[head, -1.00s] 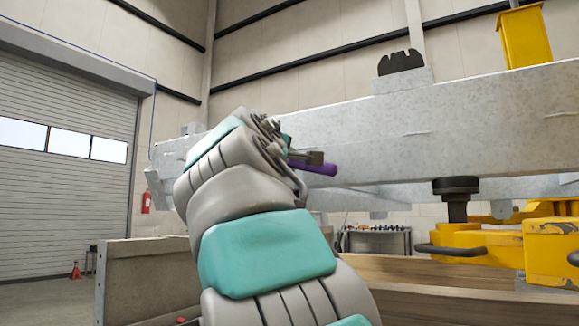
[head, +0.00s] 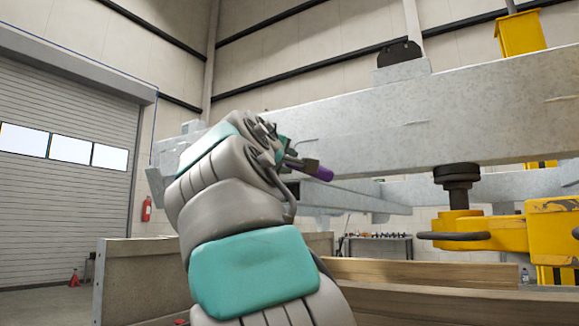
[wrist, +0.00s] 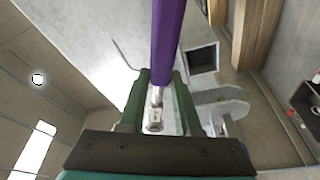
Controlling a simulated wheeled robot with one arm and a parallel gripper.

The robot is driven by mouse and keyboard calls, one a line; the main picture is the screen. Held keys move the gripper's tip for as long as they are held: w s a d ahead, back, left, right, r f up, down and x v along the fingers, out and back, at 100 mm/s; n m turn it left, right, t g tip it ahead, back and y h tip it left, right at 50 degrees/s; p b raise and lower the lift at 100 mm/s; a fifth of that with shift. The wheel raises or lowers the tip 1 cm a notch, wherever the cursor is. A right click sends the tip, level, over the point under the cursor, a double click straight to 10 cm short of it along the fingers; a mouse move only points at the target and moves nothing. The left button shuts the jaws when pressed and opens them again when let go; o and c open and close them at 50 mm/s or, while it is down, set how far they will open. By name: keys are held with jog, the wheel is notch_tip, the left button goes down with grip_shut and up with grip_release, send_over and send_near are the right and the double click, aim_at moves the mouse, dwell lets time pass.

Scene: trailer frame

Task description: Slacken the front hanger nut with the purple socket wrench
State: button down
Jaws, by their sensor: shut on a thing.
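The purple socket wrench shows its handle (head: 322,173) to the right of my wrist in the head view. In the wrist view the purple handle (wrist: 167,42) runs up out of the picture, and its metal end lies between my green jaws. My gripper (wrist: 159,80) is shut on the wrench. In the head view my own wrist hides most of the jaws, close in front of the galvanized trailer beam (head: 440,125). I cannot make out the front hanger nut in either view. A grey bracket-like shape (wrist: 222,106) lies right of the jaws in the wrist view.
A yellow stand (head: 470,232) with a black pad (head: 457,172) is under the beam at right. Wooden boards (head: 420,274) lie low in front. A grey side panel (head: 145,278) stands at lower left. A red extinguisher (head: 146,209) hangs far behind, by the shutter door.

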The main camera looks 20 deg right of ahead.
jog(key=b, duration=0.1)
jog(key=f+m+b, duration=0.2)
jog(key=shift+w+a+h, duration=0.25)
jog(key=shift+w+h, duration=0.05)
jog(key=shift+w, duration=0.05)
jog(key=w+a+f+m+g+h, duration=0.1)
jog(key=w+a+f+m+h, duration=0.2)
jog(key=m, duration=0.7)
jog(key=w+a+f, duration=0.1)
jog(key=w+f, duration=0.1)
jog(key=w, duration=0.1)
jog(key=shift+w+a+f+m+p, duration=0.2)
jog(key=shift+a+f+m+p, duration=0.1)
jog(key=shift+m+p, duration=0.1)
dwell(0.3)
